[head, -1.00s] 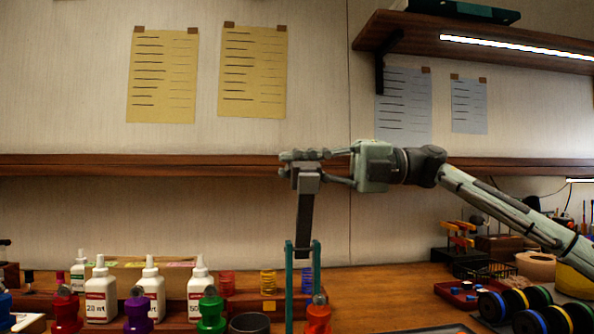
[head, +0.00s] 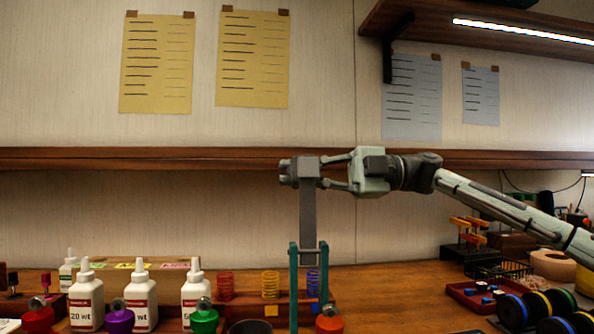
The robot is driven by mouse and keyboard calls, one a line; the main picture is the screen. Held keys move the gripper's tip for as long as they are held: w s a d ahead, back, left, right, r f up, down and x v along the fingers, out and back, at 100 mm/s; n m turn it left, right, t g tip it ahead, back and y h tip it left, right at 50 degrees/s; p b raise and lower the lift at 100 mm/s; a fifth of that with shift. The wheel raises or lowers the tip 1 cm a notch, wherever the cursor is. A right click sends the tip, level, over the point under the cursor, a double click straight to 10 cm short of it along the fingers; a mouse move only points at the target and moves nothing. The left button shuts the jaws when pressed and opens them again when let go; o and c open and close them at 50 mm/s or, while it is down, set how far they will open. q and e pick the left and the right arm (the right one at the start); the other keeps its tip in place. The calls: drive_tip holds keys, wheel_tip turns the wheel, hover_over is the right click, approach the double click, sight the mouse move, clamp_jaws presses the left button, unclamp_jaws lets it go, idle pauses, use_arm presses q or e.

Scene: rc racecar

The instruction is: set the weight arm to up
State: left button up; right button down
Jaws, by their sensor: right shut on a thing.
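The weight arm (head: 308,220) is a grey bar standing upright between two teal posts (head: 293,285) on the bench. Its top end carries a dark grey block. My right gripper (head: 298,172) comes in from the right at that top end and is shut on the weight arm. The fingers are partly hidden by the block. My left gripper is not in view.
White bottles (head: 140,300) and colored knobbed pieces, such as a green one (head: 204,318), stand left of the posts. Colored springs (head: 270,284) stand behind. Dark wheels (head: 530,308) and a red tray (head: 475,294) lie at right. A wooden rail (head: 150,158) crosses the wall.

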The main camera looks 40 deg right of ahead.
drive_tip(key=shift+r, duration=0.15)
drive_tip(key=c, duration=1.6)
unclamp_jaws()
drive_tip(key=shift+d, duration=0.1)
drive_tip(key=shift+s+d, duration=0.3)
drive_tip(key=shift+d, duration=0.1)
drive_tip(key=v, duration=1.1)
drive_tip(key=shift+w, duration=0.15)
